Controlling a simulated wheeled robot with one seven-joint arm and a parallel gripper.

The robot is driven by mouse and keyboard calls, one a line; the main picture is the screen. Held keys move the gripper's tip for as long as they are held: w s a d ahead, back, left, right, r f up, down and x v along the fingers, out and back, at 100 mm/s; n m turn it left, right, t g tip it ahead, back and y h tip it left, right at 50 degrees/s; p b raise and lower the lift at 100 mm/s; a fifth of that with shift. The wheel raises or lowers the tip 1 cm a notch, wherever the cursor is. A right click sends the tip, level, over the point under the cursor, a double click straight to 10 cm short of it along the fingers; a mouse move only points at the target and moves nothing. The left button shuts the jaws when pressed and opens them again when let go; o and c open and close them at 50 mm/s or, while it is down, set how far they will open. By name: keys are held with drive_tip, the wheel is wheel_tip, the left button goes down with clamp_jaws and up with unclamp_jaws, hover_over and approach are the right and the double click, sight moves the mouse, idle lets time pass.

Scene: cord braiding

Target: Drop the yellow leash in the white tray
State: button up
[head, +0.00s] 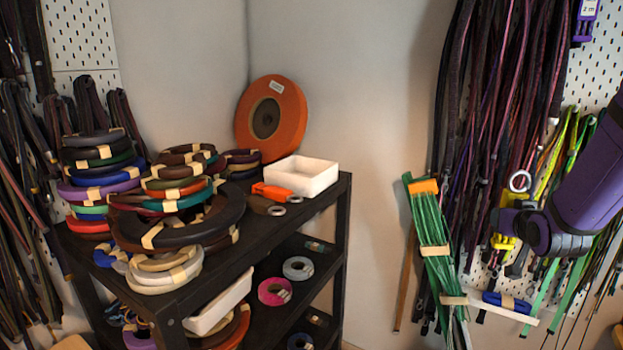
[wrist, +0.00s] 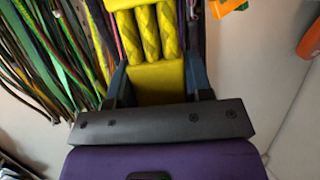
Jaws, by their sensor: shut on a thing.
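My gripper (wrist: 157,72) is shut on the yellow leash (wrist: 155,32), a bundle of thick braided strands filling the space between the dark fingers in the wrist view. In the head view my gripper (head: 507,222) is at the right, in front of the hanging cords. A little of the yellow leash (head: 503,242) shows there, and the rest is hidden. A white tray (head: 317,183) stands on the black shelf's top at its right back corner, well left of my gripper. Its visible inside looks empty.
The black shelf (head: 262,235) also carries stacked cord coils (head: 165,232), an orange-handled tool (head: 272,191) in front of the tray and an orange spool (head: 270,118) behind. A second white container (head: 220,305) sits lower. A green cord bundle (head: 432,245) hangs between shelf and gripper.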

drive_tip(key=w+a+f+y, duration=0.1)
drive_tip(key=w+a+f, duration=0.1)
drive_tip(key=f, duration=0.8)
drive_tip(key=w+a+f+n+y, duration=0.1)
drive_tip(key=a+f, duration=0.4)
drive_tip(key=f, duration=0.6)
drive_tip(key=shift+w+a+n, duration=0.2)
drive_tip(key=shift+w+n, duration=0.1)
drive_tip(key=shift+w, duration=0.4)
drive_tip(key=shift+f, duration=0.1)
drive_tip(key=shift+w+r, duration=0.1)
drive_tip(key=shift+r, duration=0.25)
